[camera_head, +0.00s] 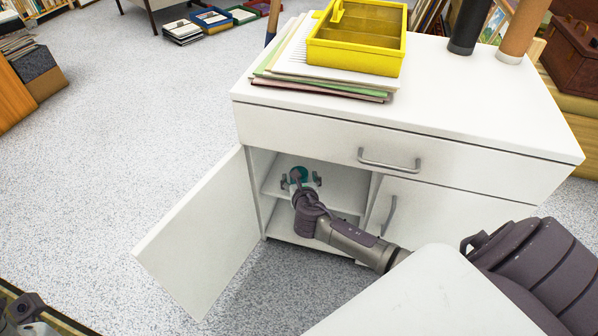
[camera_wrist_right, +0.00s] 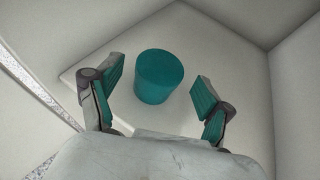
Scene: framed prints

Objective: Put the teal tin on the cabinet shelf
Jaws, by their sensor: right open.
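The teal tin (camera_head: 299,172) stands upright on the upper shelf (camera_head: 336,193) inside the open white cabinet (camera_head: 262,125). The right wrist view shows the tin (camera_wrist_right: 158,77) on the pale shelf surface (camera_wrist_right: 215,60), near its middle. My right gripper (camera_head: 301,181) reaches into the cabinet. In the right wrist view, its teal-padded fingers (camera_wrist_right: 160,95) are open, one on each side of the tin, with gaps on both sides. Part of what seems to be my left arm (camera_head: 25,308) shows at the lower left corner; its fingers are not clear.
The cabinet's left door (camera_head: 200,235) stands wide open; its right door (camera_head: 420,205) and drawer (camera_head: 390,148) are shut. On top are a yellow caddy (camera_head: 357,52), papers (camera_head: 290,75) and two cylinders (camera_head: 467,28).

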